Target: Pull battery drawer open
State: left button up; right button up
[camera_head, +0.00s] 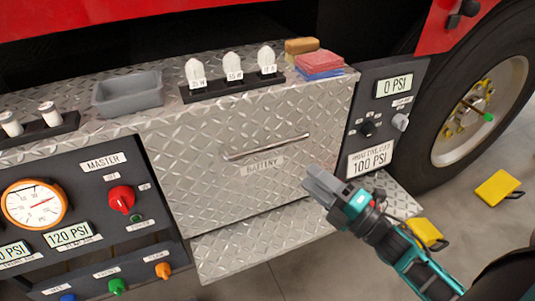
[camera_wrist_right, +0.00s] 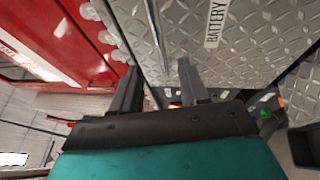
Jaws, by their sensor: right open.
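The battery drawer (camera_head: 215,180) has a diamond-plate metal front and looks closed. Its silver bar handle (camera_head: 280,141) runs across the upper front, above a "BATTERY" label (camera_head: 262,167). My right gripper (camera_head: 315,180) is open and empty, to the lower right of the handle in the head view. In the right wrist view the two fingers (camera_wrist_right: 158,88) are spread, and the handle bar (camera_wrist_right: 155,35) appears ahead, between the fingertips in the picture. The label (camera_wrist_right: 215,22) shows right of it. I cannot tell whether the fingers touch anything. My left gripper is not in view.
A diamond-plate step (camera_head: 260,240) juts out below the drawer. Above are a grey tray (camera_head: 128,92), white nozzles in a black rack (camera_head: 232,88) and folded cloths (camera_head: 320,62). Control panels flank the drawer. A tire (camera_head: 445,110) and yellow chocks (camera_head: 497,187) are at right.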

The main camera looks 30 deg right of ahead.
aim_at(272, 143)
jog(key=b+x, duration=0.1)
jog(key=x, duration=1.1)
jog(key=shift+w+a+r, duration=0.1)
jog(key=shift+w, duration=0.3)
jog(key=shift+c, duration=0.3)
grip_shut()
